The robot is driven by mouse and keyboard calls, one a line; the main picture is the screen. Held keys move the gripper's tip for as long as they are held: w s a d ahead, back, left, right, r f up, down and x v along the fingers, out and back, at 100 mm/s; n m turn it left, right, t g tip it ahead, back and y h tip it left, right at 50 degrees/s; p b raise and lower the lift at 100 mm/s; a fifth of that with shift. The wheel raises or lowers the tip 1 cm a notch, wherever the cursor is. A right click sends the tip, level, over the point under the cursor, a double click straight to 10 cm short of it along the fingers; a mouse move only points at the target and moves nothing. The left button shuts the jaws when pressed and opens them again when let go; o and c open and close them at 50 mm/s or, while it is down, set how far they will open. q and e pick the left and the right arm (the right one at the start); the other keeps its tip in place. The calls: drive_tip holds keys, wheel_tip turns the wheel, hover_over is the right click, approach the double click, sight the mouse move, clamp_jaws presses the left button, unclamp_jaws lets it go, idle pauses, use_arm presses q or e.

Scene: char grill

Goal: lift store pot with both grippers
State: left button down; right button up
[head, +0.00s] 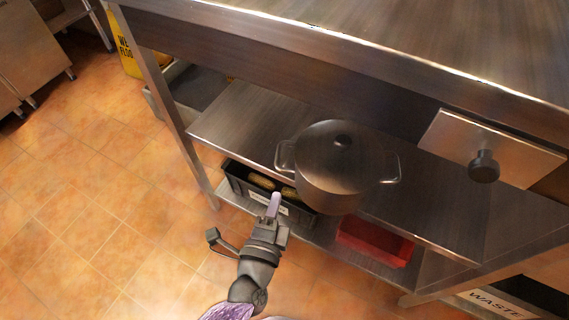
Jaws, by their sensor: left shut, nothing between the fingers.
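A dark metal pot (338,170) with its lid on stands upright on the middle shelf of a steel table. It has a black lid knob and a wire loop handle on its left side (285,157) and another on its right side (392,167). My left gripper (274,198) is shut and empty. In the picture it lies below and a little left of the pot's left handle, apart from it. My right gripper is not in view.
The steel tabletop (400,45) overhangs the shelf (235,118). A drawer (485,150) with a black knob juts at right. Below are a black crate (238,180) with food and a red tray (375,243).

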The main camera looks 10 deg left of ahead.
use_arm(q)
drive_tip(key=w+b, duration=0.3)
drive_tip(key=w, duration=0.6)
drive_tip(key=shift+d+b, duration=0.15)
drive_tip(key=shift+b, duration=0.2)
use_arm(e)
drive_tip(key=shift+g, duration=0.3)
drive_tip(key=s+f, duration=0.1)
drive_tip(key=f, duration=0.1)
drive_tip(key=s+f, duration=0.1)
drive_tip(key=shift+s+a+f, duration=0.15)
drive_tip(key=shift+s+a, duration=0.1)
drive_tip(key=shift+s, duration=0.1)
use_arm(q)
drive_tip(key=a, duration=0.1)
drive_tip(key=s+a+p, duration=0.1)
drive_tip(key=a, duration=0.1)
drive_tip(key=shift+s+a+p, duration=0.1)
drive_tip(key=shift+a+p, duration=0.05)
drive_tip(key=shift+p, duration=0.15)
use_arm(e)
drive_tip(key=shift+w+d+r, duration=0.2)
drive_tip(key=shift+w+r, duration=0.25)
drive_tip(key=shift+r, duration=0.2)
use_arm(q)
drive_tip(key=shift+s, duration=0.1)
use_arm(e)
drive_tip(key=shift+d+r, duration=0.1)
